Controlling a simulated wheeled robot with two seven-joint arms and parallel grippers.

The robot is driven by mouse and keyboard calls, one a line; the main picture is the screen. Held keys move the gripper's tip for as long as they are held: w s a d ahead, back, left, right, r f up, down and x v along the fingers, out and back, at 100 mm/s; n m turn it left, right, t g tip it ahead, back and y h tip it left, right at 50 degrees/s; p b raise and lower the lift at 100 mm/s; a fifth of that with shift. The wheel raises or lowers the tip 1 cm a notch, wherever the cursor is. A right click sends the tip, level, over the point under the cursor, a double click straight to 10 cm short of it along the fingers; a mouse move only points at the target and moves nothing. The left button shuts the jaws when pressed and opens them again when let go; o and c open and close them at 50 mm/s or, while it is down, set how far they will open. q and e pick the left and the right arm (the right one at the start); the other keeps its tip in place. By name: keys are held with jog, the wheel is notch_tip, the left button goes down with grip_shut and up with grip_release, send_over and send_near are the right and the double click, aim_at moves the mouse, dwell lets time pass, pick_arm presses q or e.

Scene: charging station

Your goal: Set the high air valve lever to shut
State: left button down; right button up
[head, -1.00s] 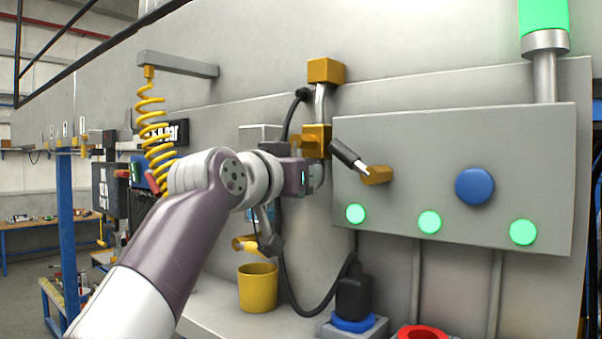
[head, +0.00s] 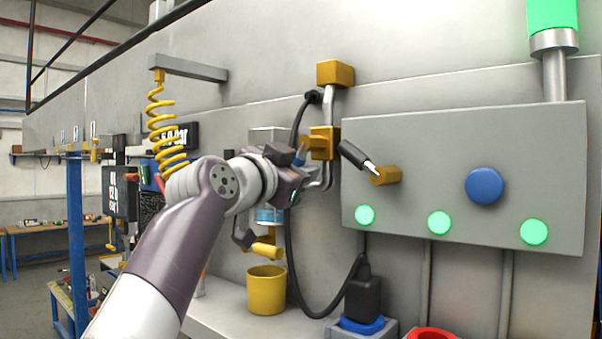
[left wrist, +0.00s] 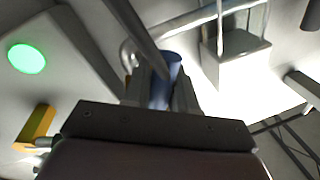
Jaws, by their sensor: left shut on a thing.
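The yellow air valve body (head: 323,143) sits on a grey pipe, left of the grey panel. My left gripper (head: 297,172) is at the valve's left side, tilted. It is shut on the blue lever handle (left wrist: 170,72), which shows between the two fingers in the left wrist view. In the head view only a small blue bit of the lever (head: 298,160) shows; the hand hides most of it. My right gripper is not in view.
The grey panel (head: 450,150) with a blue button (head: 484,186), green lamps and a black-and-yellow lever (head: 384,175) is close on the right. A black cable (head: 291,260) hangs below my gripper. A yellow cup (head: 267,290) stands on the ledge.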

pick_arm(q)
jog(key=shift+w+a+r+m, duration=0.15)
jog(key=shift+a+r+m, duration=0.05)
jog(key=shift+m, duration=0.4)
jog(key=c, duration=1)
grip_release()
jog(key=shift+w+d+f, duration=0.15)
jog(key=shift+w+d, duration=0.05)
jog(key=shift+w, duration=0.3)
jog(key=b+v, duration=0.7)
jog(key=v, duration=0.5)
jog(key=shift+s+a, duration=0.25)
jog(key=shift+s, duration=0.05)
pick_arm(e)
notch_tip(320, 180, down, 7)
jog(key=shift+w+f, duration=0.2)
